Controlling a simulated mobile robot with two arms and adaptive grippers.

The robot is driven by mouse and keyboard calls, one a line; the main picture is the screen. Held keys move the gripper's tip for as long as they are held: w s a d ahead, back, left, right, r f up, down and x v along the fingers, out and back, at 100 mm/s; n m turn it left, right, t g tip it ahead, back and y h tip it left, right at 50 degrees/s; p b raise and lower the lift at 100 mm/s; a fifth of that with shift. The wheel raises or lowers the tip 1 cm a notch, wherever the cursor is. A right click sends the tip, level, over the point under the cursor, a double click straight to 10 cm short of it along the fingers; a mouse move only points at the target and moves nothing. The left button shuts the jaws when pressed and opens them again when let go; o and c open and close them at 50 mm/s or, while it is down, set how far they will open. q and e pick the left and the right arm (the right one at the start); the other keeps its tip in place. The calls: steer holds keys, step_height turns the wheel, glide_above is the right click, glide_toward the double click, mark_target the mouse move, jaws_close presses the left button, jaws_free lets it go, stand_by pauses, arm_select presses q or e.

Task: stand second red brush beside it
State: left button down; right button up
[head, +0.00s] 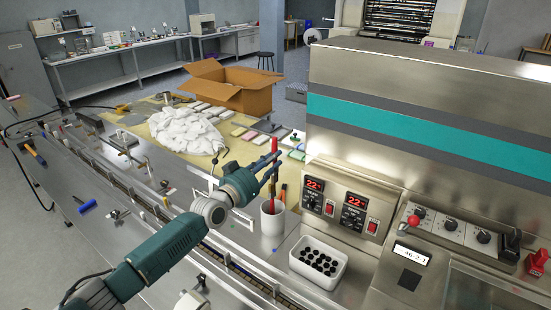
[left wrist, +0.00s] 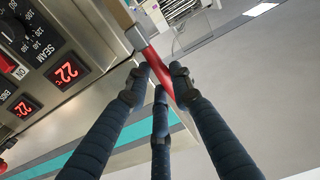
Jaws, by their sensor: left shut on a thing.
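My left gripper (head: 272,168) is above a white cup (head: 273,224) beside the control panel, its fingers shut around a red brush (head: 274,145). In the left wrist view the brush (left wrist: 160,90) is held between three dark fingers, with a metal collar and tan end at the upper left. In the head view red also shows below the fingers, down to inside the cup's mouth. I cannot tell whether that is the held brush or another one. The cup's inside is mostly hidden. My right gripper is not in view.
A white bin of black round parts (head: 319,262) stands right of the cup. The control panel (head: 340,203) is close behind it. An orange-and-black item (head: 283,193) is at the cup's right. A conveyor channel runs along the front; a cardboard box (head: 230,88) and white cloth pile (head: 188,128) lie farther back.

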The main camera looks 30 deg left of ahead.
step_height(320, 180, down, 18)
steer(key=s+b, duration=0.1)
steer(key=b, duration=1.6)
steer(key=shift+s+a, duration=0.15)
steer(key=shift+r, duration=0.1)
